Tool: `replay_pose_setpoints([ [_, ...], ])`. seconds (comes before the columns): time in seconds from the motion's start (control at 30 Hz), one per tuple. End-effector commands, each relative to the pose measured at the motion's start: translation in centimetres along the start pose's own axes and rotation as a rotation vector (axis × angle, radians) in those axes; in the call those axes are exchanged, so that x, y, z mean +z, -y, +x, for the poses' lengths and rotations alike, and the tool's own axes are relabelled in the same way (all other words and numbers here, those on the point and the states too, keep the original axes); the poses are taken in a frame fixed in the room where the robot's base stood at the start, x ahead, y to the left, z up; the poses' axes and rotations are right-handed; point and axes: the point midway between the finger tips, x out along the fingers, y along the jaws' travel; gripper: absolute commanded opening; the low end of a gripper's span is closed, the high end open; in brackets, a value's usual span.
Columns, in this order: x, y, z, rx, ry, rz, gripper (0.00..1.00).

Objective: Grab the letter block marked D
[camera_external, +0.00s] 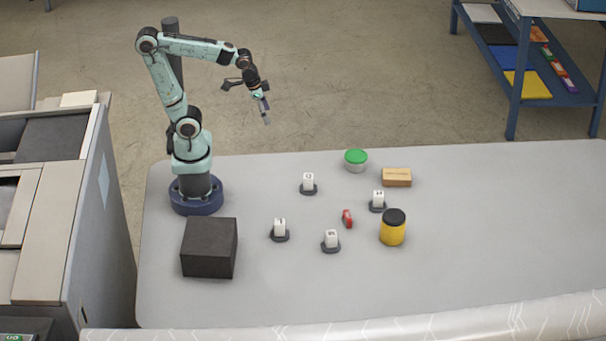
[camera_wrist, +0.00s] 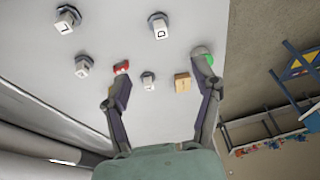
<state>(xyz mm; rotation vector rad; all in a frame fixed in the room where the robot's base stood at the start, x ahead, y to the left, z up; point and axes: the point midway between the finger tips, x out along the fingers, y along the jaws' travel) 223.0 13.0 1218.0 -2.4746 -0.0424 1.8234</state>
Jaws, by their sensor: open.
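The letter block marked D is a white cube (camera_wrist: 160,32) on a dark round base near the top centre of the wrist view, its letter facing the camera. In the external view this white block (camera_external: 308,180) stands upright on the table, left of the green-lidded jar. My gripper (camera_external: 262,104) is raised in the air above and left of it, well apart from it. In the wrist view my gripper (camera_wrist: 160,72) is open, with its two fingers spread wide and nothing between them in its grasp.
Other white letter blocks on dark bases (camera_external: 279,228) (camera_external: 331,239) (camera_external: 377,199) stand around a small red item (camera_external: 347,218). A green-lidded jar (camera_external: 356,160), a wooden block (camera_external: 397,177), a yellow black-lidded jar (camera_external: 392,230) and a dark box (camera_external: 209,249) also stand on the table.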

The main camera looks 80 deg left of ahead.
Motion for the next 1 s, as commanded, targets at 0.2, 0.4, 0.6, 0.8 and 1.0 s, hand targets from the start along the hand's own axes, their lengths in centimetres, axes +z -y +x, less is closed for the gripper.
replay_pose_setpoints([
  [0.2,-7.7,-0.2,5.2,0.020,-0.031,0.067,0.63],
  [0.4,-10.5,-0.4,14.7,0.053,0.071,0.087,0.63],
  [0.6,-7.2,-0.5,21.3,0.077,0.245,0.076,0.63],
  [0.8,-5.3,-0.6,23.8,0.083,0.301,0.070,0.63],
  [1.0,-4.4,-0.8,26.8,0.083,0.301,0.070,0.63],
])
